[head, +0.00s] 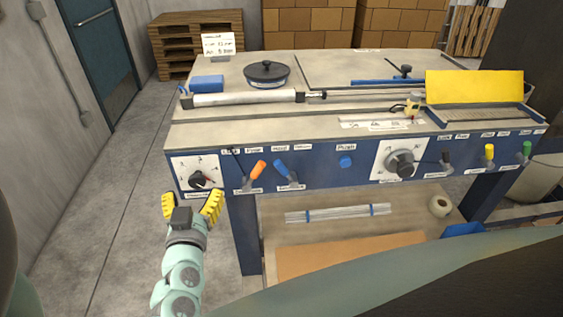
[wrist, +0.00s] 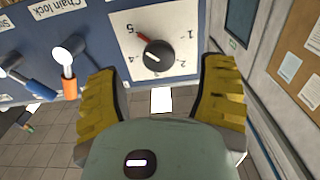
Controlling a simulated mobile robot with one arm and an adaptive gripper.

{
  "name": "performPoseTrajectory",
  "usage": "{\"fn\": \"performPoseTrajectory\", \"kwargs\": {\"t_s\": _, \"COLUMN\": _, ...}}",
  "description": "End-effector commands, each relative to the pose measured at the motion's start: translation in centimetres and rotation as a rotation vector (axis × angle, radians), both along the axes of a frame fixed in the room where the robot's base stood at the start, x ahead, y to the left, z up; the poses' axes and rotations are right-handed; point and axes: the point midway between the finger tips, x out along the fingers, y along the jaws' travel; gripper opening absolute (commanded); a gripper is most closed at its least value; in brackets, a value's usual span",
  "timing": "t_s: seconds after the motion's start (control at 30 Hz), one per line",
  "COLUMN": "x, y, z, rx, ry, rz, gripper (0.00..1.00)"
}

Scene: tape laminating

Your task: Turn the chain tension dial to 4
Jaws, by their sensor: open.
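The dial (head: 198,180) is a dark round knob on a white plate at the left end of the machine's blue front panel. In the wrist view the dial (wrist: 158,55) appears turned over, with numbers 1 to 5 around it. A red mark lies by the 5, and a small pale mark shows on the knob; I cannot tell surely which number it points at. My gripper (head: 190,201) has yellow fingers, spread apart and empty, just in front of and below the dial. In the wrist view its fingers (wrist: 163,98) are apart, with the dial beyond the gap, untouched.
An orange lever (head: 257,170) and a blue lever (head: 281,167) stick out right of the dial. A larger dial (head: 401,163) sits further right on the panel. The floor (head: 110,220) left of the machine is clear.

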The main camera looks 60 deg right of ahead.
Motion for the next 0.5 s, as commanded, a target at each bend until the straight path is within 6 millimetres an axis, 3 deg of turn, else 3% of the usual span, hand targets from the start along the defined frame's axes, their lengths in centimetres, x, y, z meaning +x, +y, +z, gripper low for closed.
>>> {"fn": "performPoseTrajectory", "kwargs": {"t_s": 0.2, "x": 1.7, "y": -2.4, "z": 0.2, "rx": -0.001, "ry": -0.002, "rz": -0.008, "gripper": 0.7}}
{"fn": "performPoseTrajectory", "kwargs": {"t_s": 0.5, "x": 2.9, "y": -3.9, "z": 0.0, "rx": -0.001, "ry": 0.001, "rz": -0.01, "gripper": 0.7}}
